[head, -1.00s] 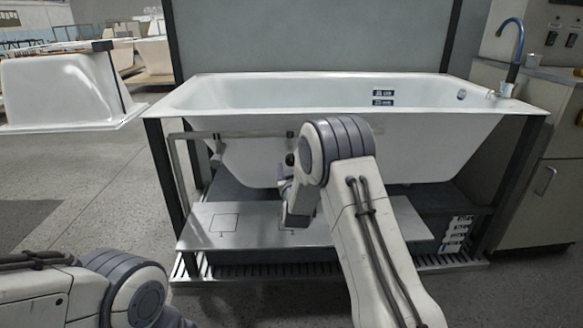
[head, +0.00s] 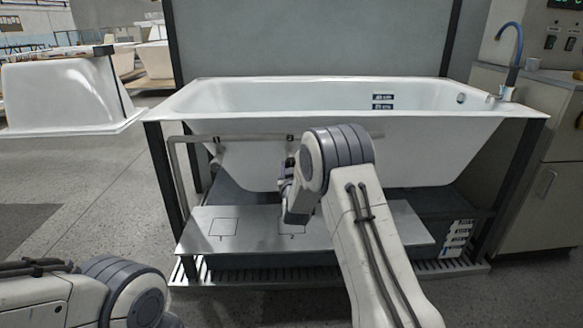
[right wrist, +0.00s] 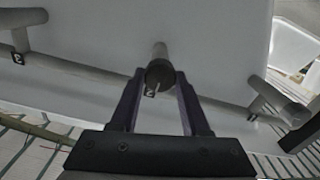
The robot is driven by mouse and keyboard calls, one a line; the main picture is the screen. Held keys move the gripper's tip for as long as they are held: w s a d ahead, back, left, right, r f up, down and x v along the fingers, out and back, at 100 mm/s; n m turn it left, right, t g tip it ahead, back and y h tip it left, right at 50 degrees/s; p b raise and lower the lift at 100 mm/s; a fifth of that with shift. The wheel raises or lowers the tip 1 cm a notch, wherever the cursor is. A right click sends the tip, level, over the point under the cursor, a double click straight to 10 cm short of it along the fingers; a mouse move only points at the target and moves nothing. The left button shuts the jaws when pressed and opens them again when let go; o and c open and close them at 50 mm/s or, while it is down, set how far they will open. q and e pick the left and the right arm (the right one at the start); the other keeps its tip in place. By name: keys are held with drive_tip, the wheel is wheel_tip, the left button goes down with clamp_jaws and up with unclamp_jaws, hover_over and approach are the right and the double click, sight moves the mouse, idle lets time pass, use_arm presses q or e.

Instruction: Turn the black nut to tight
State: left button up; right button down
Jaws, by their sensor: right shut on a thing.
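The black nut (right wrist: 160,72) is on a short grey stub on the pipe under the white bathtub (head: 330,130). My right gripper (right wrist: 161,78) is shut on the nut, one finger on each side. In the head view my right gripper (head: 287,178) is at the tub's underside, partly hidden by my own arm, and the nut is mostly covered. My left arm shows at the lower left, but its gripper is out of view.
A grey pipe (right wrist: 90,75) runs below the tub, with other stubs at either side. A metal shelf (head: 255,240) with numbered squares lies under the tub. Dark frame legs stand at both sides. A sink counter (head: 545,85) is at the right.

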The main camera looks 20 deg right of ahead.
drive_tip(key=m+b, duration=0.1)
drive_tip(key=m, duration=0.3)
drive_tip(key=shift+f+m, duration=0.1)
drive_tip(key=shift+m, duration=0.3)
drive_tip(key=m+b, duration=0.2)
drive_tip(key=m, duration=0.2)
drive_tip(key=shift+m, duration=0.3)
drive_tip(key=shift+d+m+b, duration=0.15)
drive_tip(key=shift+m+b, duration=2)
drive_tip(key=shift+m, duration=2.05)
drive_tip(key=shift+c, duration=1.9)
unclamp_jaws()
